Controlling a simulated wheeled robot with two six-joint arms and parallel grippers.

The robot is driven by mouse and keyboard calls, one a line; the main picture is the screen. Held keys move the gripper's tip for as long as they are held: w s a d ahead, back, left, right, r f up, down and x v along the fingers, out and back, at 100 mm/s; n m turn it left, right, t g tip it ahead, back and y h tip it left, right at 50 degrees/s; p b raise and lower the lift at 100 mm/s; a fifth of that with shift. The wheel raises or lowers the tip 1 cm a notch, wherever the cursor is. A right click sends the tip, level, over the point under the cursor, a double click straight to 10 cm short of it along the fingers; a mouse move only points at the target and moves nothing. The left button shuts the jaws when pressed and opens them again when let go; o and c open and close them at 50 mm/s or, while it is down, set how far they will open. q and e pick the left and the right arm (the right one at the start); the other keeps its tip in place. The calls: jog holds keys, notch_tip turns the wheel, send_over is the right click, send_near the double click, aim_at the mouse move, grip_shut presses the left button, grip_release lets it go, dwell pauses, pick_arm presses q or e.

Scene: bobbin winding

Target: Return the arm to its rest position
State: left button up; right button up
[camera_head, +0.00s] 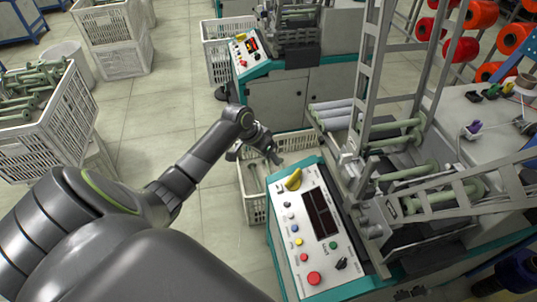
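My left arm (190,165) reaches in from the lower left. Its gripper (255,155) is just beyond the top left corner of the control panel (315,225), above a white crate (252,205). The fingers look spread apart, and I see nothing held between them. The panel has a yellow rotary knob (293,179), a dark display, several coloured buttons and a red button (314,278). My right gripper is not in view.
The winding machine's metal frame (362,80) and green bobbins (435,195) stand right of the panel. A second machine (280,95) is behind. A crate of bobbins (60,130) stands at left. The tiled floor (150,110) between is clear.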

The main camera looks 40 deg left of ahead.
pick_arm(q)
jog(key=shift+s+r, duration=0.1)
jog(key=shift+r, duration=0.1)
dwell(0.4)
jog(key=s+a+f+n+y, duration=0.1)
jog(key=s+f, duration=0.4)
jog(key=f, duration=0.3)
jog(key=s+a+f+n+g+y, duration=0.1)
jog(key=s+f, duration=0.4)
jog(key=f, duration=0.4)
jog(key=s+a+f+n+y, duration=0.1)
jog(key=s+a+f+n, duration=0.1)
jog(key=s+f, duration=0.45)
jog(key=s+d+f, duration=0.2)
jog(key=s+f, duration=0.3)
jog(key=s, duration=0.5)
jog(key=s+d+f+g, duration=0.1)
jog(key=s+d+f, duration=0.2)
jog(key=s+f, duration=0.3)
jog(key=s+d+f+m+y, duration=0.1)
jog(key=s+d+f, duration=0.2)
jog(key=s, duration=1.1)
notch_tip(320, 180, down, 2)
jog(key=shift+d+f+g, duration=0.2)
jog(key=shift+f+g, duration=0.05)
jog(key=shift+g, duration=0.05)
